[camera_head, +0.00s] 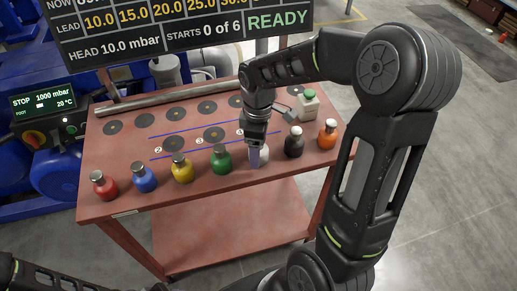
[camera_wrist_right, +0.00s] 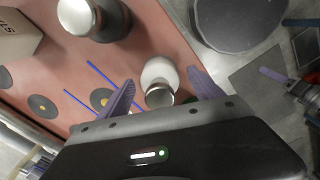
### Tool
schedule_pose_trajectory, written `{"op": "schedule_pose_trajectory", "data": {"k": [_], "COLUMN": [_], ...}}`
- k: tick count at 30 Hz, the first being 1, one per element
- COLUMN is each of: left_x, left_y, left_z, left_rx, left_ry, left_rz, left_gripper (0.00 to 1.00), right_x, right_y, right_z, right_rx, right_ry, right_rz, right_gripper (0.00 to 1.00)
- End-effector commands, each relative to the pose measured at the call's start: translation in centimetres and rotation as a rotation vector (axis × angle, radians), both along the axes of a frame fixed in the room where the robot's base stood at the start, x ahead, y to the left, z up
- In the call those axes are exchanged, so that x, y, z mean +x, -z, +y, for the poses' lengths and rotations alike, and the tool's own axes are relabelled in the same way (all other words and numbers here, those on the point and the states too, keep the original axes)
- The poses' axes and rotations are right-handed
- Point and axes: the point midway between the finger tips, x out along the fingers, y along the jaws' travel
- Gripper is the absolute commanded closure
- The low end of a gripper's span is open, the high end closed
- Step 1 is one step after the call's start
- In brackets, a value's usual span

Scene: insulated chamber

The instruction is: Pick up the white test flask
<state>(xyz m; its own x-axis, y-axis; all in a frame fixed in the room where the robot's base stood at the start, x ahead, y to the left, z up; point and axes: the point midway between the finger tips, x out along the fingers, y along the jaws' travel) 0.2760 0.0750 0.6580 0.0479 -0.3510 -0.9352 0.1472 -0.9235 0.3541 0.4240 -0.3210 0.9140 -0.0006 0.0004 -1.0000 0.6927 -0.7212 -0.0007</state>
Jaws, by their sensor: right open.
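The white test flask (camera_wrist_right: 160,72) with a silver cap stands in the front row on the red table. In the head view the white flask (camera_head: 284,156) is partly hidden behind my right gripper (camera_head: 256,155). In the right wrist view my right gripper (camera_wrist_right: 161,82) is open, one finger on each side of the flask, with gaps visible. It holds nothing. A purple-grey finger of my left gripper (camera_wrist_right: 272,73) seems to show at the right edge of that view, over the floor; its opening is unclear.
A green flask (camera_head: 221,160) and a black flask (camera_head: 293,143) flank the white one. Yellow, blue and red flasks stand farther left, an orange flask (camera_head: 327,135) at right. Dark round marks on the table (camera_head: 130,205) are mostly empty.

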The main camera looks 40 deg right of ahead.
Motion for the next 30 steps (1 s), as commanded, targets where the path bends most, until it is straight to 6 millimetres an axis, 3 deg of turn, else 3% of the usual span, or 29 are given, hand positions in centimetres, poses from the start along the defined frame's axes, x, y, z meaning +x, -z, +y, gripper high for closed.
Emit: {"op": "schedule_pose_trajectory", "data": {"k": [5,22,30], "left_x": [-0.04,-0.04,-0.05], "left_y": [-0.15,-0.12,-0.12], "left_z": [0.02,0.01,0.01], "left_rx": [0.001,0.001,0.001], "left_ry": [-0.001,-0.001,-0.001], "left_rz": [0.001,0.001,0.001], "left_gripper": [0.62,0.62,0.62], "right_x": [-0.05,-0.02,-0.01], "right_y": [1.48,1.46,1.46], "right_z": [-0.06,-0.04,-0.03], "right_rx": [-0.001,-0.001,-0.001], "right_ry": [0.001,0.001,0.001], "right_rz": [0.001,-0.001,-0.001], "right_gripper": [0.25,0.25,0.47]}}
